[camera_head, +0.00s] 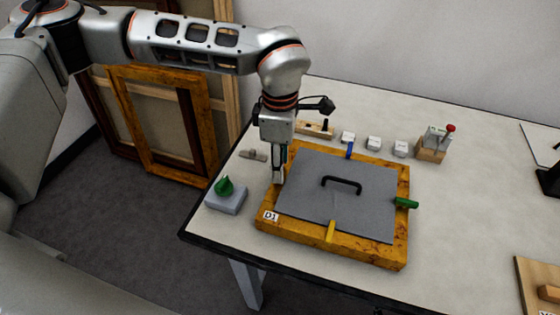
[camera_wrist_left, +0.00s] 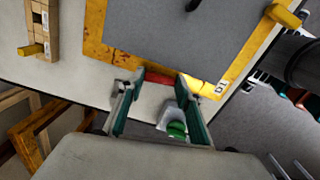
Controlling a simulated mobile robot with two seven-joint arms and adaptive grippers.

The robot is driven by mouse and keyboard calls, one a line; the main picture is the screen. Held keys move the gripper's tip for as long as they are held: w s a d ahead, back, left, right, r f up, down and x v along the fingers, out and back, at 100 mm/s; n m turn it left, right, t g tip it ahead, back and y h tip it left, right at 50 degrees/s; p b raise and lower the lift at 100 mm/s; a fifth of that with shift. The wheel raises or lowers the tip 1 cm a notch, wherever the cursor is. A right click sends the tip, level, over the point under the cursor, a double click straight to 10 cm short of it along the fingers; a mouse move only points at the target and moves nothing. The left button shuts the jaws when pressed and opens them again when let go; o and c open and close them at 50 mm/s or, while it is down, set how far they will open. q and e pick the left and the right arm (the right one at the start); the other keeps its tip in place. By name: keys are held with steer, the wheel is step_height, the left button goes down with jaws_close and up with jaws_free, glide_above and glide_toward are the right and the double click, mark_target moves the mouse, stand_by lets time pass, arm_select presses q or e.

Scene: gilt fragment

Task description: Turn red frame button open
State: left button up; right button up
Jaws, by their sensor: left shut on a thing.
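A gilt frame labelled D1 (camera_head: 380,253) lies flat on the table, with a grey panel (camera_head: 315,210) with a black handle inside it. The red frame button (camera_wrist_left: 158,77) shows at the frame's edge in the left wrist view, between my left fingertips (camera_wrist_left: 156,84). My left gripper (camera_head: 279,176) points down at the frame's left side in the head view and is shut on the red button, which it hides there. A blue button (camera_head: 349,150), a green button (camera_head: 406,203) and a yellow button (camera_head: 331,231) sit on the other sides. My right gripper is not in view.
A grey block with a green top (camera_head: 227,199) stands left of the frame, close to my gripper. Small white blocks (camera_head: 373,143) and a wooden holder with tools (camera_head: 432,150) stand behind. Large frames (camera_head: 163,130) lean against the wall.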

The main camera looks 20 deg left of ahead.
arm_select(q)
steer(key=shift+r+m, duration=0.1)
steer(key=shift+m, duration=0.7)
steer(key=shift+w, duration=0.1)
steer(key=o, duration=1.1)
step_height(320, 180, up, 12)
